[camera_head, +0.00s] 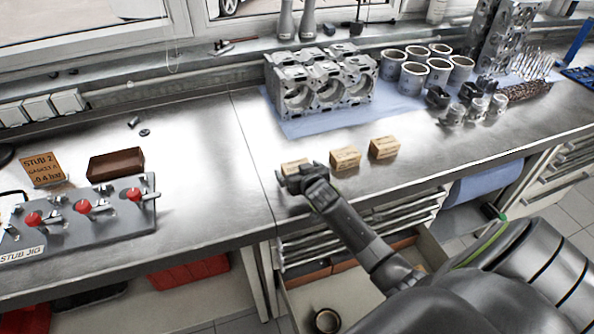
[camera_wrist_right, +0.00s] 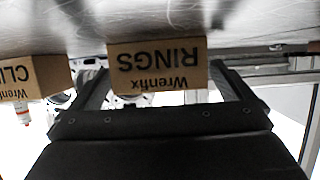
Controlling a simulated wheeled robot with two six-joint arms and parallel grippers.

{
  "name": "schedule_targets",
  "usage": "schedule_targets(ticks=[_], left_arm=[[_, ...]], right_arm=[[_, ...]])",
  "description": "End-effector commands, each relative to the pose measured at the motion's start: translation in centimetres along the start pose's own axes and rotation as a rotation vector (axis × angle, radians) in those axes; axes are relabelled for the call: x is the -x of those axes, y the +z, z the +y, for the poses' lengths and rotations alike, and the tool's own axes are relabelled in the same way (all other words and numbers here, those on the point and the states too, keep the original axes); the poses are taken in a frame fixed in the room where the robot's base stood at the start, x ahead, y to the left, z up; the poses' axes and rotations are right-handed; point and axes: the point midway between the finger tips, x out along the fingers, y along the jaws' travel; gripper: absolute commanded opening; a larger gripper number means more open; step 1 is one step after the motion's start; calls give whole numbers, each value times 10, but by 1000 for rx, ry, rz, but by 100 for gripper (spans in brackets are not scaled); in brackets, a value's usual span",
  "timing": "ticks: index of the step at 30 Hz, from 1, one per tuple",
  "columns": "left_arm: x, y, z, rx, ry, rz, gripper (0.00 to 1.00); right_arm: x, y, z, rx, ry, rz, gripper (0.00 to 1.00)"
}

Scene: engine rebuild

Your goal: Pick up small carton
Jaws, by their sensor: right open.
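Three small tan cartons stand in a row near the front edge of the metal bench. The left carton (camera_head: 294,166) is partly hidden behind my right gripper (camera_head: 303,180). The middle carton (camera_head: 345,159) and the right carton (camera_head: 384,147) stand clear of it. In the right wrist view, which is upside down, a carton marked "Wrenfix RINGS" (camera_wrist_right: 158,66) lies between the lines of the two open fingers, with gaps at both sides. A second carton, marked "CLI…" (camera_wrist_right: 38,76), is at the left edge there. The left gripper is out of view.
A grey engine block (camera_head: 320,80) sits on a blue mat behind the cartons, with several cylinder liners (camera_head: 413,77) to its right. The stub jig (camera_head: 80,215) with red knobs and a brown box (camera_head: 116,164) are at left. Below the bench, a drawer (camera_head: 340,290) is open.

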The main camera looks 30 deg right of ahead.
Motion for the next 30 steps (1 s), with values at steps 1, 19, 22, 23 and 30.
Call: schedule_targets(ticks=[1,19,22,23,30], left_arm=[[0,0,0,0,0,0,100],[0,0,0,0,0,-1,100],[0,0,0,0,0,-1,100],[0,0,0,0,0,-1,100],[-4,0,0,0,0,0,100]], right_arm=[[0,0,0,0,0,0,100],[0,0,0,0,0,0,52],[1,-1,0,0,0,1,52],[1,-2,0,0,0,1,52],[12,-29,0,-1,-2,6,52]])
